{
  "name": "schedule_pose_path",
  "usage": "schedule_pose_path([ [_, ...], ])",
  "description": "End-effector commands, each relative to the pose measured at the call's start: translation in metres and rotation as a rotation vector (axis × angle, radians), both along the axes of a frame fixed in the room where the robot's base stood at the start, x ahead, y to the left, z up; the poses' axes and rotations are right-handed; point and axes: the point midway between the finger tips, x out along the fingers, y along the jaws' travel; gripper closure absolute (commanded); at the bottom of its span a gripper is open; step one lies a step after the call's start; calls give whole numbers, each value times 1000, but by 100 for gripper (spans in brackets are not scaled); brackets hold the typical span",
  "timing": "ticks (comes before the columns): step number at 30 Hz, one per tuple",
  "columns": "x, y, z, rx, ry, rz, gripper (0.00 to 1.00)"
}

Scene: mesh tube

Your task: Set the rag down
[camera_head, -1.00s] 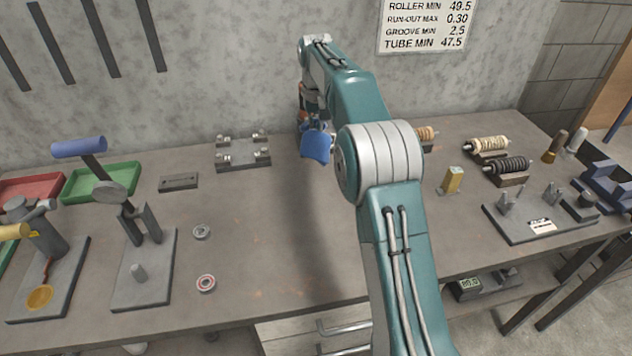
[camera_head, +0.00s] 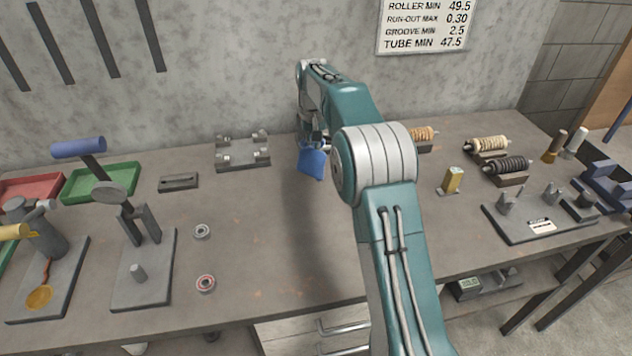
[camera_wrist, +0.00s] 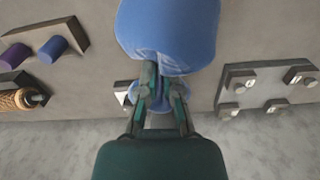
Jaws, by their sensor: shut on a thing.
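The blue rag (camera_head: 312,162) hangs below my gripper (camera_head: 316,138) in the head view, over the back middle of the bench. In the wrist view the rag (camera_wrist: 168,38) fills the top middle, and my gripper (camera_wrist: 160,95) is shut on a bunched part of it. A small bit of rag sticks out around the fingertips. My arm hides part of the bench behind it, and I cannot tell whether the rag's lower edge touches the bench.
A grey fixture plate (camera_head: 243,153) stands left of the rag. The bench (camera_head: 265,225) between the rings and my arm is clear.

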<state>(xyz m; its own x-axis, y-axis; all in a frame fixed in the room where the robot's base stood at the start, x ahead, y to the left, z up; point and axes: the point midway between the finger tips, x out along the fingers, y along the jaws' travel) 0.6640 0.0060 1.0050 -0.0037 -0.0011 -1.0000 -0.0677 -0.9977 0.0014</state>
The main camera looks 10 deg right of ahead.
Motion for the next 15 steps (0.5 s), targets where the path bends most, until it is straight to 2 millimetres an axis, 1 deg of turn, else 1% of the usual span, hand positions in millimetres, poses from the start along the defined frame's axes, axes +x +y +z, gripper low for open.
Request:
schedule_pose_path([
  [15,17,26,-4,-1,-2,-467,100],
])
